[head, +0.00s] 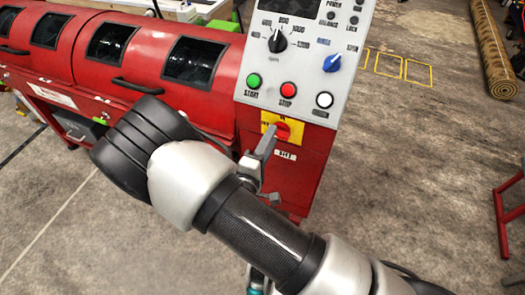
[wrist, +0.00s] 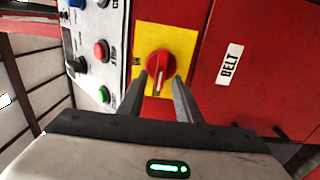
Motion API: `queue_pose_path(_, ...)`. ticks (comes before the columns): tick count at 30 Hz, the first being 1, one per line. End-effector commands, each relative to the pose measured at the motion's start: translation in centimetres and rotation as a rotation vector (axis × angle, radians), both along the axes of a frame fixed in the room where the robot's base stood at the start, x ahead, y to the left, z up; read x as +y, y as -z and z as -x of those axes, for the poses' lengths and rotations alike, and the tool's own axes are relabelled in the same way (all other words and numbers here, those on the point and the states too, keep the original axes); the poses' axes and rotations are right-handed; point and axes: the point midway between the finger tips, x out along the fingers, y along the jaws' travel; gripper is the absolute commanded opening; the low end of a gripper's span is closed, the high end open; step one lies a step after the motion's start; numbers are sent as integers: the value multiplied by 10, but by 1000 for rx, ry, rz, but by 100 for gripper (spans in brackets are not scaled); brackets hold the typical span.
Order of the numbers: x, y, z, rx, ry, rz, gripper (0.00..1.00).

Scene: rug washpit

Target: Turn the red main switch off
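The red main switch (head: 283,130) is a round rotary knob on a yellow plate (head: 266,117), low on the front of the red machine. In the wrist view the knob (wrist: 159,63) shows near the middle, and its pale pointer line is directed down the picture. The marks on the plate are too small to read. My gripper (wrist: 161,78) is open, with one finger at each side of the knob's lower part. A gap shows between the fingers and the pointer; contact cannot be told. In the head view my gripper (head: 273,139) partly covers the switch.
Above the switch, the grey panel holds a green start button (head: 254,80), a red stop button (head: 288,90), a white button (head: 324,99) and dials. A BELT label (wrist: 230,64) sits beside the plate. Open floor lies right, with a rolled rug (head: 491,45).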

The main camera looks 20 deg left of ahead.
Motion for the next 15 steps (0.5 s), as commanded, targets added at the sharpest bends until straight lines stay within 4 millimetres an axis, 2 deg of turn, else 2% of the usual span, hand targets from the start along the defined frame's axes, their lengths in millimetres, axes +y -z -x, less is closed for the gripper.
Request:
queue_pose_path(5,3,0,25,2,-4,1,31)
queue_pose_path(15,10,0,108,3,-6,1,31)
